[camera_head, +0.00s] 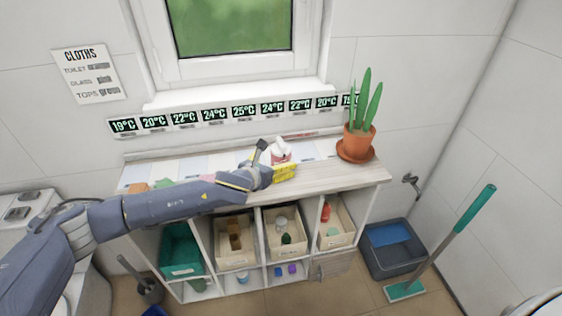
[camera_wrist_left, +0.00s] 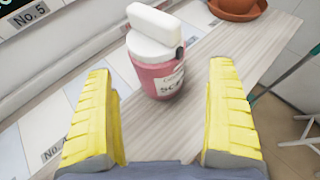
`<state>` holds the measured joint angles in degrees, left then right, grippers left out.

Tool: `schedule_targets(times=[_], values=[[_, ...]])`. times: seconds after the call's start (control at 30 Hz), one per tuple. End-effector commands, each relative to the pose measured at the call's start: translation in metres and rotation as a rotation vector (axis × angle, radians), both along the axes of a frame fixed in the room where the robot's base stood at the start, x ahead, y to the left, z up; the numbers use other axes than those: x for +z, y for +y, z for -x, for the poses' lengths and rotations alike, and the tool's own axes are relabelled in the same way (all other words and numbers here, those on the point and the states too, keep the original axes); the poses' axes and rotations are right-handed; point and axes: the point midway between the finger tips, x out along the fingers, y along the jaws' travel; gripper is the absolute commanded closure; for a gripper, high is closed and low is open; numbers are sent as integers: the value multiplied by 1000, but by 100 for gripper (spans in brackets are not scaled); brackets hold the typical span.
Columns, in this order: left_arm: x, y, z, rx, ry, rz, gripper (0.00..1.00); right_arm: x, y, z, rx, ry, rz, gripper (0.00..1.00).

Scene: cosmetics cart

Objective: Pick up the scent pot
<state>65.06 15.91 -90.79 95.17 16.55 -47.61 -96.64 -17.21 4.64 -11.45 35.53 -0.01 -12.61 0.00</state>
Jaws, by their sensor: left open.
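The scent pot (camera_wrist_left: 156,68) is a pink jar with a white lid and a white label reading "SC...", standing on the wooden top of the cart. A white block-like piece sits on its lid. It also shows in the head view (camera_head: 281,151), just beyond my left gripper (camera_head: 283,171). In the left wrist view the yellow ridged fingers of my left gripper (camera_wrist_left: 160,125) are wide apart. The pot lies ahead of the gap between them, and nothing is held. My right gripper is not in view.
A potted plant (camera_head: 358,140) stands on a saucer at the cart top's right end. Bins such as the teal one (camera_head: 182,252) fill the shelves below. A wall with temperature displays (camera_head: 215,114) is close behind. The wooden top (camera_head: 340,179) is clear at the front right.

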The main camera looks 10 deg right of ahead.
Motion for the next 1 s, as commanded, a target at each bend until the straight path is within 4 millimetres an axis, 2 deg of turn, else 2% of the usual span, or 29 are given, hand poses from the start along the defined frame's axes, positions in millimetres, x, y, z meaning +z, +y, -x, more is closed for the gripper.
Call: schedule_targets(times=[0.53, 0.93, 1.0], values=[[-17, -28, -34, 2, 1, -1, 10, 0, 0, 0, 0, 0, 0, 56], [-19, -32, -37, 0, 0, 0, 10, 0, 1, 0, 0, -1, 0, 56], [-19, -32, -37, 0, 0, 0, 16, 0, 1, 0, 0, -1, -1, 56]])
